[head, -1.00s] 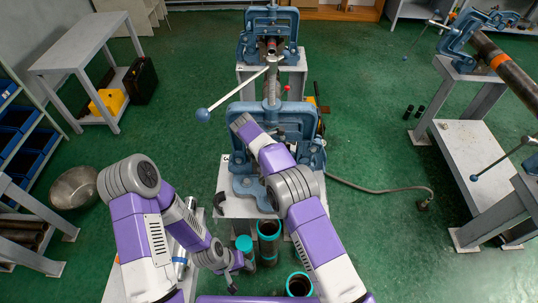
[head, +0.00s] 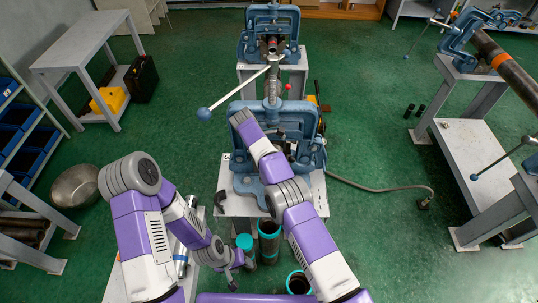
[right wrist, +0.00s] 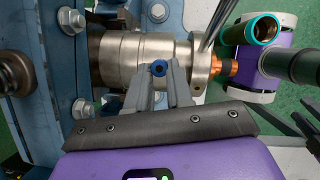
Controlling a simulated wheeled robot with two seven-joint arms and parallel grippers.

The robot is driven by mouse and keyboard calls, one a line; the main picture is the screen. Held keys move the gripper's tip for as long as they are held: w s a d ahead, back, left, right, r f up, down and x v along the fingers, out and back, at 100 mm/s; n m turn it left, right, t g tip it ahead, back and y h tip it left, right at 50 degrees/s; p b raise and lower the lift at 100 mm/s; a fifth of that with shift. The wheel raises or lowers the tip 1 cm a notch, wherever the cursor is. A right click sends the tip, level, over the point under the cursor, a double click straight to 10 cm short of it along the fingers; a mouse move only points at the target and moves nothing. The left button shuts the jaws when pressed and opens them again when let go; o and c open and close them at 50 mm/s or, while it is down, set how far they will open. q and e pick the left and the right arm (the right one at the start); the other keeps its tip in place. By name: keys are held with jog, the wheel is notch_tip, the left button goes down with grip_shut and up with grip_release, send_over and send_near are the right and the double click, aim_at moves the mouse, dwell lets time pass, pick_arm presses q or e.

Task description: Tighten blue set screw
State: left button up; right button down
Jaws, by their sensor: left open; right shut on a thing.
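The blue set screw (right wrist: 159,68) shows in the right wrist view as a small blue ring with a dark centre, against a silver metal cylinder (right wrist: 130,58). My right gripper (right wrist: 161,78) is shut on the set screw, its two grey fingers close together at it. In the head view my right arm reaches over the near blue vise (head: 307,116), and its fingertips and the screw are hidden. My left gripper (head: 235,281) hangs low at the bottom centre, open and apart from the vise, near the teal-ended pipes (head: 269,228).
The near vise's long bar handle (head: 238,95) slants out to the left. A second blue vise (head: 252,48) stands behind. A metal bowl (head: 74,186) lies on the floor at left. Open green floor lies on both sides.

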jog(key=shift+r, duration=0.15)
dwell(0.4)
jog(key=c, duration=1)
grip_release()
